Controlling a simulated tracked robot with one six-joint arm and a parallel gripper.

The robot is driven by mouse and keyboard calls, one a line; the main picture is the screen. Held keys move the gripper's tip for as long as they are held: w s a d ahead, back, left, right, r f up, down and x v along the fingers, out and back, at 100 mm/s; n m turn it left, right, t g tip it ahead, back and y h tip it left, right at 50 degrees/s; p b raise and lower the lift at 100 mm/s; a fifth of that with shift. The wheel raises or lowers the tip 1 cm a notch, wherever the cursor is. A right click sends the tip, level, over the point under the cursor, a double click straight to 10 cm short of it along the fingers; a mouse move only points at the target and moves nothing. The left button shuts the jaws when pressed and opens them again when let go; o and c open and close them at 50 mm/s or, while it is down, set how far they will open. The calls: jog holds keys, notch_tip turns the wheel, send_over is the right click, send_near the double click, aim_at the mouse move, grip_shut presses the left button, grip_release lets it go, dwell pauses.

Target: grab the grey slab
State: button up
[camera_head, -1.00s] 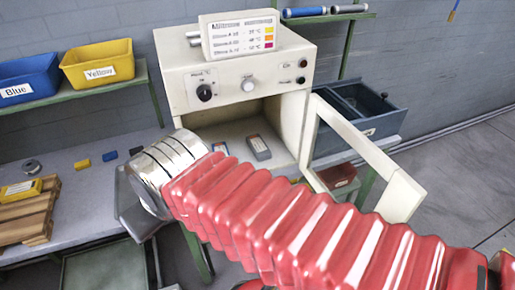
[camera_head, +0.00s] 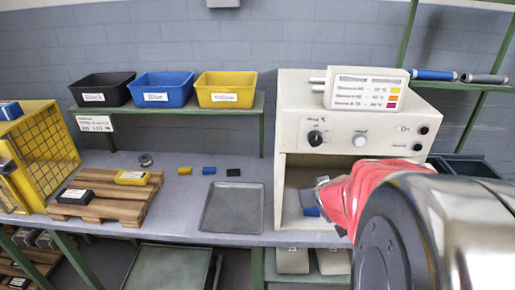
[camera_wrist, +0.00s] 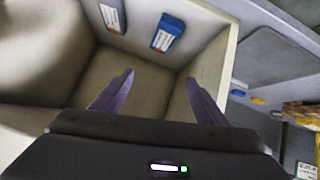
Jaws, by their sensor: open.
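The grey slab (camera_wrist: 111,15) with a white label lies inside the open cream oven (camera_head: 280,185), at the top left of the wrist view. The blue slab (camera_wrist: 167,35) is to its right there. My gripper (camera_wrist: 160,77) is open and empty, with its two dark fingers apart inside the oven opening and short of both slabs. In the head view the blue slab (camera_head: 309,204) shows in the oven chamber. My red arm reaches into the oven's right side and hides the grey slab and most of the gripper.
The oven walls close in around my gripper. A grey tray (camera_head: 233,208) lies on the bench left of the oven. Farther left are small blocks and a wooden pallet (camera_head: 103,199) with labelled slabs. Black, blue and yellow bins (camera_head: 226,90) stand on the shelf above.

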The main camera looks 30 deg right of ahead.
jog(key=s+d+f+t, duration=0.1)
jog(key=s+d+f, duration=0.2)
jog(key=d, duration=0.2)
jog(key=s+d+f+m+t, duration=0.1)
jog(key=s+d+f, duration=0.1)
jog(key=d+f, duration=0.2)
jog(key=s+d+f+m+t, duration=0.1)
jog(key=s+d+f, duration=0.2)
jog(key=d+f, duration=0.1)
jog(key=shift+s+d+f+h, duration=0.15)
jog(key=shift+s+d+h, duration=0.05)
jog(key=shift+d, duration=0.25)
jog(key=shift+s+d+f+h, duration=0.1)
jog(key=shift+s+d+h, duration=0.1)
jog(key=shift+d, duration=0.2)
jog(key=shift+w, duration=0.1)
jog(key=shift+x, duration=4.25)
jog(key=shift+w+r, duration=0.1)
jog(key=shift+w, duration=0.05)
jog(key=shift+x, duration=2.6)
jog(key=shift+r, duration=0.1)
